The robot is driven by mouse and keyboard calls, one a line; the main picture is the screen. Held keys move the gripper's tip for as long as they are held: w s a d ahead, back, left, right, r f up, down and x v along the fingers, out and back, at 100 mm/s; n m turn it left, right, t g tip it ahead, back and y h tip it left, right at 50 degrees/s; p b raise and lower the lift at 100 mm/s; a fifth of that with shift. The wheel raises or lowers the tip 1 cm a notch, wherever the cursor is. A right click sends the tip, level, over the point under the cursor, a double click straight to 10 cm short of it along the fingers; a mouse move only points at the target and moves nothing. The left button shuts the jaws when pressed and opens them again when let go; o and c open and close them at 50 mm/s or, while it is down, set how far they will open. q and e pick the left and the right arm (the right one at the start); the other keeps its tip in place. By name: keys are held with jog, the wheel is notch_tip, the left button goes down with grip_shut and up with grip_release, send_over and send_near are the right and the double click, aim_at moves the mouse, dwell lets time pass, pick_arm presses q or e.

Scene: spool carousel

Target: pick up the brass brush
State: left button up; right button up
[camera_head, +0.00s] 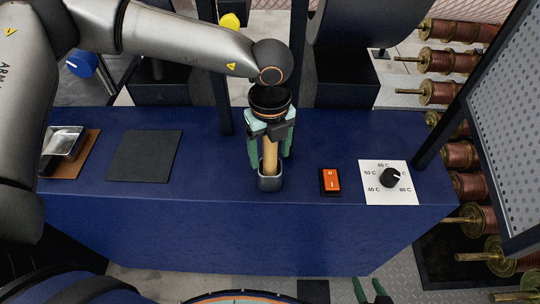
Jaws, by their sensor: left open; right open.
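The brass brush (270,157) shows as a light wooden handle standing upright in a small grey holder (270,184) on the blue bench. Its bristles are not visible, and its upper end is hidden under my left gripper. My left gripper (269,156) points down over the brush from above. Its green fingers are open, one on each side of the handle; whether they touch it I cannot tell. My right gripper (370,288) shows only its green fingertips at the bottom edge, in front of the bench and well away from the brush.
Dark posts stand behind the holder. Copper spools (455,155) line the right.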

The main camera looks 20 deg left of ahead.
pick_arm(q)
grip_shut()
dwell(0.4)
jog(key=shift+r, duration=0.1)
